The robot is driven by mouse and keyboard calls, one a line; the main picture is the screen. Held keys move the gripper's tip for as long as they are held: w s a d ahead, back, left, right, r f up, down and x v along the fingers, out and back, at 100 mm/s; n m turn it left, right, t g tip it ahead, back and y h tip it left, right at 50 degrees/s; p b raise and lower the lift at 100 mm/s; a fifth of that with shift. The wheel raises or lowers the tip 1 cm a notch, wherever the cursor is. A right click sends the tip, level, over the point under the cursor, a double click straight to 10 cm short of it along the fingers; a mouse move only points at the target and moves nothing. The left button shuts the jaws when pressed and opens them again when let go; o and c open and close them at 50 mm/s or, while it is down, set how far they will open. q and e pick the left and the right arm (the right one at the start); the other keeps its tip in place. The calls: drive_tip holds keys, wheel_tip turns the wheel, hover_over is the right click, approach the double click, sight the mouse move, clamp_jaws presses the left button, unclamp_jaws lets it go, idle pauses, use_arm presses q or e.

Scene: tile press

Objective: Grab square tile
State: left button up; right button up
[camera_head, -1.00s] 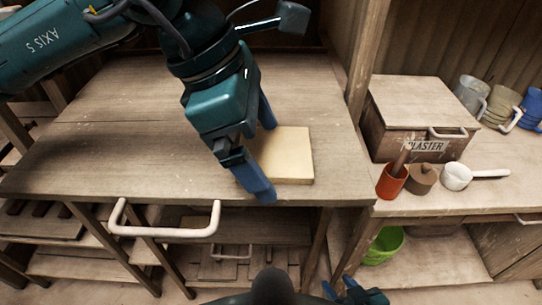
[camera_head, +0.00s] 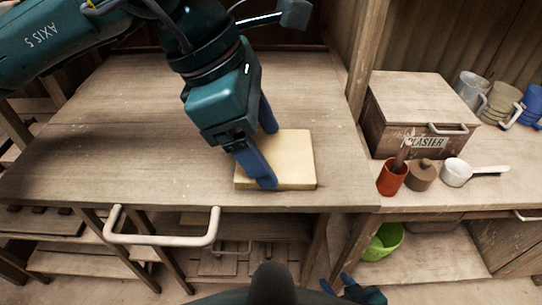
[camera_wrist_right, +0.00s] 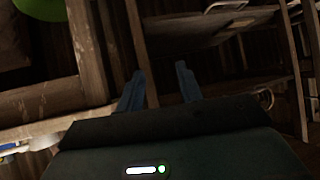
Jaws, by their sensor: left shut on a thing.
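The square tile (camera_head: 296,161) is pale yellow and lies flat near the front right of the wooden worktable in the head view. My left gripper (camera_head: 270,157) comes down over the tile's left part and is shut on it, with one finger towards the front edge and one towards the back. The fingers hide part of the tile. My right gripper (camera_wrist_right: 160,88) is open and empty in the right wrist view, with a clear gap between its fingers. It also shows at the bottom of the head view (camera_head: 347,290), low in front of the tables.
The worktable (camera_head: 90,140) is otherwise bare, with a pale handle (camera_head: 165,240) at its front. A green bucket (camera_head: 385,242) sits below.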

use_arm(q)
drive_tip(key=shift+s+f, duration=0.25)
drive_tip(key=shift+f, duration=0.45)
drive_tip(key=shift+r, duration=0.2)
drive_tip(key=r, duration=0.2)
drive_tip(key=shift+w+d+r+b, duration=0.2)
drive_tip(key=shift+w+r+b, duration=0.1)
drive_tip(key=shift+r, duration=0.1)
clamp_jaws()
wheel_tip(320, 180, up, 7)
drive_tip(key=shift+a, duration=0.15)
drive_tip(key=c, duration=0.9)
unclamp_jaws()
drive_tip(key=shift+w, duration=0.1)
drive_tip(key=o, duration=1.7)
